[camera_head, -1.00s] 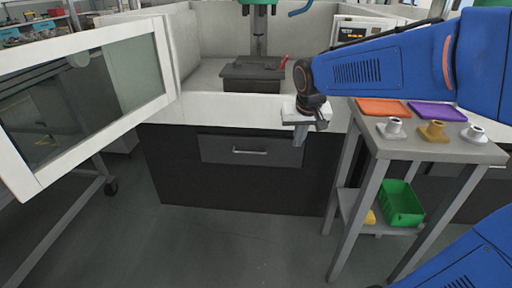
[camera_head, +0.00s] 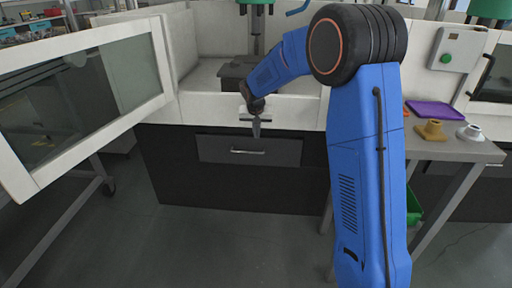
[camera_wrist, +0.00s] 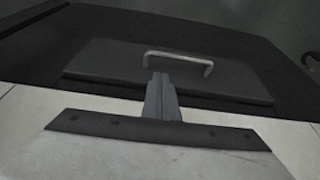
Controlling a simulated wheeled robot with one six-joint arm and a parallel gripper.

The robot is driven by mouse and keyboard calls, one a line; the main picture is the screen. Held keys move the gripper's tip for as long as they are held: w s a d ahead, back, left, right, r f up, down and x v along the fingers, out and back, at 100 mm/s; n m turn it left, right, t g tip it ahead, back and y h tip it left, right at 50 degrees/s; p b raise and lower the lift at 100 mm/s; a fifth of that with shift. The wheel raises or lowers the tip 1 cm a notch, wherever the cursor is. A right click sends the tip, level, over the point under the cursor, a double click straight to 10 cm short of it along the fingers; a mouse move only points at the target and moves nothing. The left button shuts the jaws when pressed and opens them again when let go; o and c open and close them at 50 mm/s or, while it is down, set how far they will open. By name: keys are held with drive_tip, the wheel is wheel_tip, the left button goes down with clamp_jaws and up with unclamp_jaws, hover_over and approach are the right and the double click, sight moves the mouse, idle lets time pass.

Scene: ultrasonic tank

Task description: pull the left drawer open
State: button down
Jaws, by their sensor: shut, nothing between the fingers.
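The left drawer (camera_head: 216,151) is a dark grey front in the black cabinet below the white bench edge. It looks closed. Its pale bar handle (camera_head: 247,152) runs level across the middle of the front. My gripper (camera_head: 256,132) points down just above the handle, near the drawer's top edge, with its fingers together and empty.
An open white-framed glass door (camera_head: 90,100) stands at the left. A grey side table (camera_head: 465,150) at the right holds a purple tray (camera_head: 436,109) and small fittings. A green bin (camera_head: 413,208) is partly hidden by my arm. The floor before the cabinet is clear.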

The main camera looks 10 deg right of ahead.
sight(256, 146)
drive_tip(key=x, duration=1.1)
drive_tip(key=shift+w+a, duration=0.25)
drive_tip(key=shift+w, duration=0.05)
